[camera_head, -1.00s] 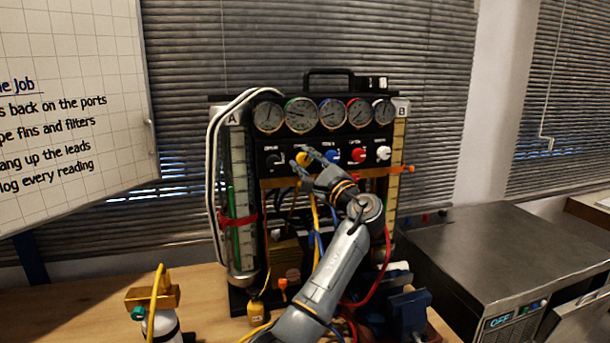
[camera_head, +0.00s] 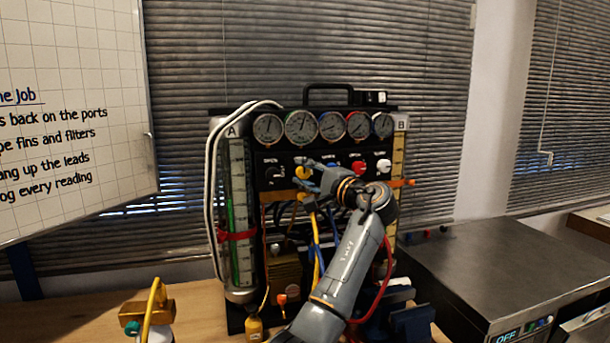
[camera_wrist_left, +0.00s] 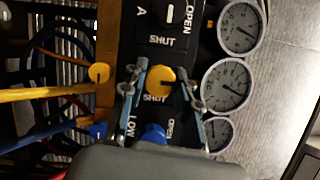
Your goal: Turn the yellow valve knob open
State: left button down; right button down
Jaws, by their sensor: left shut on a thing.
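The yellow valve knob (camera_head: 302,172) sits on the black panel below the row of gauges. In the left wrist view the yellow knob (camera_wrist_left: 160,81) lies between the two fingers of my left gripper (camera_wrist_left: 162,84), over a "SHUT" label. My left gripper (camera_head: 305,173) reaches the panel from the lower right and is shut on the knob. The gripper covers part of the panel around the knob in the head view. My right gripper is not in either view.
A black knob (camera_head: 271,172) is left of the yellow one; a blue knob (camera_wrist_left: 154,134), a red knob (camera_head: 358,167) and a white knob (camera_head: 383,165) are to its right. Several gauges (camera_head: 301,126) are above. Hoses hang below. A steel box (camera_head: 510,262) stands right.

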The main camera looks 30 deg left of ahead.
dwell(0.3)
pick_arm(q)
jog(key=c, duration=1)
grip_release()
jog(key=v, duration=1.2)
jog(key=shift+f, duration=0.1)
